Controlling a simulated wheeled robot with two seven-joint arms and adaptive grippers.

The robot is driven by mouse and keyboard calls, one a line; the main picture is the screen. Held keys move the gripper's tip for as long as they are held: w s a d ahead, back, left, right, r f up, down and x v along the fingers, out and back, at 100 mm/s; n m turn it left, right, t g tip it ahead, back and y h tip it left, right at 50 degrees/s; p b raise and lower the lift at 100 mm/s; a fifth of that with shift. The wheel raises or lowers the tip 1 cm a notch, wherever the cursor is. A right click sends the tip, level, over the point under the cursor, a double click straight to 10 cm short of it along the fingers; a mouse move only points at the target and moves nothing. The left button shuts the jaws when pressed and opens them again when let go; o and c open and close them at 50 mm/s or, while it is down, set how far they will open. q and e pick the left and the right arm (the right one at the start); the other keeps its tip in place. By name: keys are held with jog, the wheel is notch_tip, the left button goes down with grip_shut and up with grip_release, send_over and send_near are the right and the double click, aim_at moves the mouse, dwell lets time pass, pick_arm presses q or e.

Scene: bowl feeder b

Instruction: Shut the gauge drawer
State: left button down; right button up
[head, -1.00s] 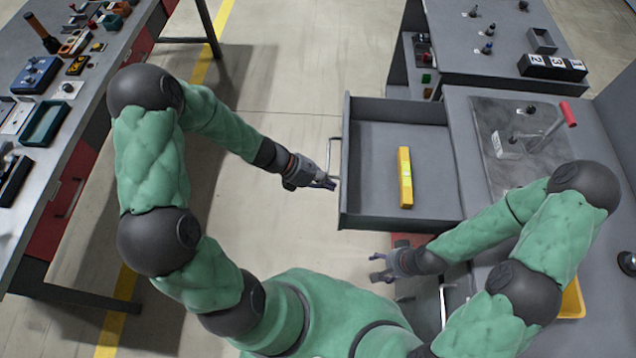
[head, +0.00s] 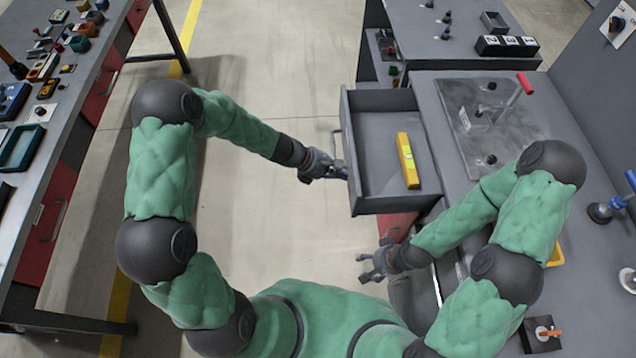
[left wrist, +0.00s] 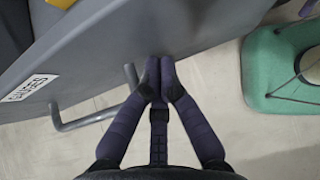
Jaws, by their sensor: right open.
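The gauge drawer (head: 378,205) stands partly open from the grey bench, with a yellow level-like bar (head: 406,150) lying inside. In the left wrist view its grey front (left wrist: 120,60) carries a GAUGES label (left wrist: 30,88) and a bar handle (left wrist: 95,116). My left gripper (head: 343,172) is at the drawer's front. Its fingers (left wrist: 160,75) are together with nothing between them, and the tips appear to touch the front panel beside the handle. My right gripper (head: 366,268) is open and empty, low in front of the bench, below the drawer in the picture.
The bench top to the right holds a metal plate (head: 475,120) with a red-handled lever (head: 522,88). A long table (head: 75,130) with tools and trays stands at the left. The floor between table and drawer is clear.

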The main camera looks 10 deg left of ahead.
aim_at(410, 174)
pick_arm(q)
jog(key=w+d, duration=0.2)
jog(key=d, duration=0.5)
jog(key=w+d, duration=0.2)
jog(key=d, duration=0.5)
jog(key=w+d, duration=0.2)
jog(key=d, duration=0.4)
jog(key=shift+w+d, duration=0.1)
jog(key=shift+d, duration=0.3)
jog(key=shift+w+d+p, duration=0.15)
jog(key=shift+d+p, duration=0.15)
jog(key=shift+d, duration=0.3)
pick_arm(e)
jog(key=shift+s+r, duration=0.15)
jog(key=shift+r, duration=0.15)
pick_arm(q)
jog(key=shift+a, duration=0.1)
